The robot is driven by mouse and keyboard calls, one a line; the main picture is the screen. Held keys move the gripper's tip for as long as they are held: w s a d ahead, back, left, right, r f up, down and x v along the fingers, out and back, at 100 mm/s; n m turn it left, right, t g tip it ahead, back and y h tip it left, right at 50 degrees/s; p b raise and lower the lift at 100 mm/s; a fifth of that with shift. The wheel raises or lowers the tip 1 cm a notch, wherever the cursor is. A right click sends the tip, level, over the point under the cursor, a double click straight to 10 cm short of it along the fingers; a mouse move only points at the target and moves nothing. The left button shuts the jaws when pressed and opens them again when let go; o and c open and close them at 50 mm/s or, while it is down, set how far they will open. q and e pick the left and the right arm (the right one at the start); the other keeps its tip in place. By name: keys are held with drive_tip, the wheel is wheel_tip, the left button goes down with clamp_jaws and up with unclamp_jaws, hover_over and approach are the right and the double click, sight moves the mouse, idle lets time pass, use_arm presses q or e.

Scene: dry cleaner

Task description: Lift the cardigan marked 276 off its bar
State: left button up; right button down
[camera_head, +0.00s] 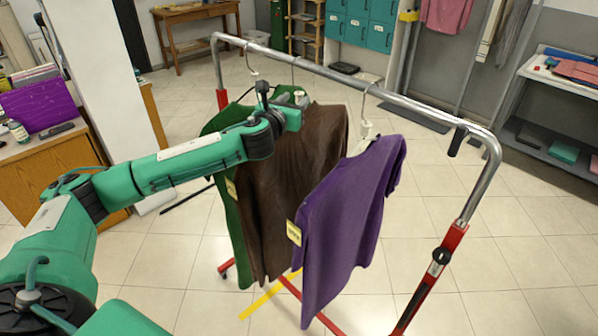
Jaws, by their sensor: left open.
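Three garments hang from the curved metal bar (330,74) of a rolling rack: a green one (236,222) at left, a dark brown one (275,200) in the middle and a purple one (345,220) at right. Yellow tags show on the purple garment (294,233) and at the brown one's left edge (231,187). Their numbers are too small to read, so I cannot tell which is 276. My left gripper (298,97) is open near the top of the green and brown garments, below the bar. It partly hides their shoulders and hangers. My right gripper is not in view.
The rack has red uprights, the near one (432,275) at right. A wooden counter (62,170) and white pillar (95,70) stand at left. A shelf unit (545,125) stands at right. Open tiled floor surrounds the rack.

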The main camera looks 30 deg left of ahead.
sight(297, 96)
use_arm(q)
drive_tip(key=w, duration=0.1)
drive_tip(key=w+p, duration=0.1)
drive_tip(key=w, duration=0.1)
drive_tip(key=shift+w+a+r, duration=0.1)
drive_tip(key=shift+w+a, duration=0.15)
drive_tip(key=shift+w+p, duration=0.3)
drive_tip(key=shift+w, duration=0.15)
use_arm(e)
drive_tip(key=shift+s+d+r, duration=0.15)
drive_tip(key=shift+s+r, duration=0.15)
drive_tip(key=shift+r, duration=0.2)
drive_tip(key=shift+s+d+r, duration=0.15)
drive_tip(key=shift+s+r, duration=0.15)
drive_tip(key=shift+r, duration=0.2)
use_arm(q)
clamp_jaws()
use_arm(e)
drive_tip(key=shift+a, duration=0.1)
